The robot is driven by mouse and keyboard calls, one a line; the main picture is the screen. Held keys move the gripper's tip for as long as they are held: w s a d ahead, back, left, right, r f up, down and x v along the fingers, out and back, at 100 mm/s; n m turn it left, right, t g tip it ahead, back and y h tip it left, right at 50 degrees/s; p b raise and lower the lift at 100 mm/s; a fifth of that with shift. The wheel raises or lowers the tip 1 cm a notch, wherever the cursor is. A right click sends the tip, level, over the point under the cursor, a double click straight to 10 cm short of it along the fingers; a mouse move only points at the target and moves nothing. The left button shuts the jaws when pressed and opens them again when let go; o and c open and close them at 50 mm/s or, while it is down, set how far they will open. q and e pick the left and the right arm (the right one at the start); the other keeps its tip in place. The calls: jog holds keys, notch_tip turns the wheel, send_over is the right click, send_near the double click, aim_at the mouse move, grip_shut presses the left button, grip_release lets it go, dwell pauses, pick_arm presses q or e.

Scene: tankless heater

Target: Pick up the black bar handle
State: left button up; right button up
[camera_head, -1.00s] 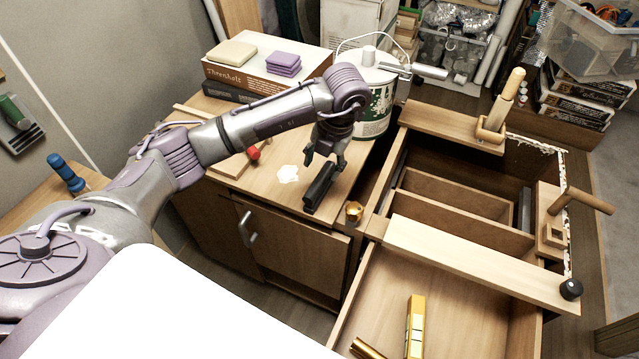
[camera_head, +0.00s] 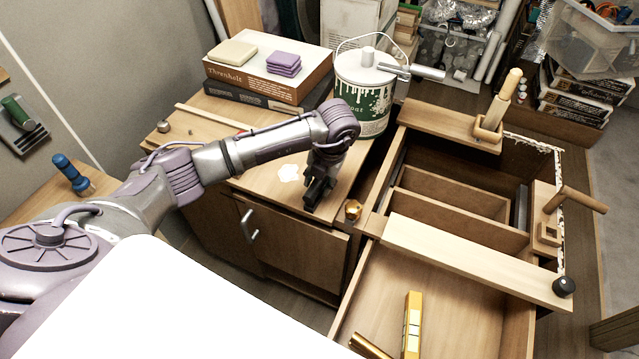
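The black bar handle (camera_head: 311,202) lies on the wooden cabinet top near its front right corner. In the head view only a small dark part of it shows, below and between the fingers. My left gripper (camera_head: 317,188) points down right at the handle and covers most of it. Whether its fingers are closed on the handle or only around it cannot be seen. My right gripper is not in view.
A paint can (camera_head: 371,98) and a stack of boxes (camera_head: 270,68) stand behind my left arm. A small brass knob (camera_head: 353,209) is right of the gripper. An open wooden drawer (camera_head: 462,303) holds a yellow box (camera_head: 412,325).

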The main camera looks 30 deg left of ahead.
aim_at(324, 180)
pick_arm(q)
grip_shut()
jog(key=shift+r, duration=0.5)
jog(key=r, duration=0.1)
jog(key=r+b, duration=0.1)
jog(key=w+d+r+b, duration=0.1)
jog(key=shift+r, duration=0.3)
jog(key=w+d+r+b, duration=0.3)
jog(key=w+d+r, duration=0.3)
jog(key=w+d, duration=0.1)
jog(key=shift+d+r, duration=0.2)
jog(key=shift+r, duration=0.05)
